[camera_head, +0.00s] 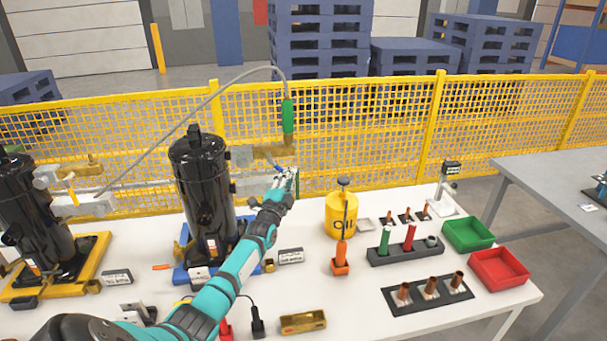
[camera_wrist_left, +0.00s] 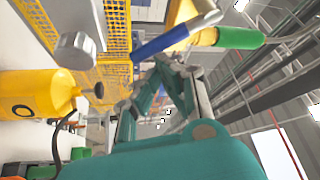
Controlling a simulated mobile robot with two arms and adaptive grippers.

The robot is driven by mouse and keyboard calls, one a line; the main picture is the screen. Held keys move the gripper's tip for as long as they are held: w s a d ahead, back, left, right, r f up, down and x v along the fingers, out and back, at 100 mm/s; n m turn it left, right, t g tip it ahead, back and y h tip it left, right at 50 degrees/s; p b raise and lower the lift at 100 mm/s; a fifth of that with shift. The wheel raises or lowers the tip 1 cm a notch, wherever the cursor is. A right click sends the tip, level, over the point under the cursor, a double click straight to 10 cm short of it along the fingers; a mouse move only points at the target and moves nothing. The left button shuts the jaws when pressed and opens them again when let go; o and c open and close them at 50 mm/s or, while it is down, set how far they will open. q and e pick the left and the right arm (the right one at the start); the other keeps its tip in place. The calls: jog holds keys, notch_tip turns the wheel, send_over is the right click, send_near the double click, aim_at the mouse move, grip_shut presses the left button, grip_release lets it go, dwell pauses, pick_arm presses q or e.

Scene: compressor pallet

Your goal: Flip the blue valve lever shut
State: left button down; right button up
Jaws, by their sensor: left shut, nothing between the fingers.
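The blue valve lever (camera_wrist_left: 165,40) lies slantwise across the upper middle of the left wrist view, with a grey end at upper right. In the head view only a small blue bit of it (camera_head: 276,167) shows by the brass valve body (camera_head: 271,152), right of the nearer black compressor (camera_head: 205,190). My left gripper (camera_head: 290,173) is just below the valve, shut and empty. In the left wrist view its fingers (camera_wrist_left: 168,72) point up toward the lever, close to it; I cannot tell whether they touch. My right gripper is not in view.
A green hose connector (camera_head: 288,116) and grey hose (camera_head: 235,78) rise above the valve. A yellow oil can (camera_head: 341,213) stands to the right, near a black rack (camera_head: 405,250). Green (camera_head: 468,233) and red (camera_head: 498,269) bins sit at the table's right edge. A yellow mesh fence (camera_head: 380,130) runs behind.

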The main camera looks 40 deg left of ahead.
pick_arm(q)
jog(key=shift+s+a+f+m+g+h+p, duration=0.25)
jog(key=shift+s+a+f+m, duration=0.25)
jog(key=shift+a+m, duration=0.15)
jog(key=shift+s+a+f+m+g+h+p, duration=0.15)
jog(key=shift+s+a+f+m+g, duration=0.1)
jog(key=shift+s+a+f+m, duration=0.3)
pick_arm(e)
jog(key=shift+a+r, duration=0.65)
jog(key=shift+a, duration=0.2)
pick_arm(q)
jog(key=shift+w+r, duration=0.1)
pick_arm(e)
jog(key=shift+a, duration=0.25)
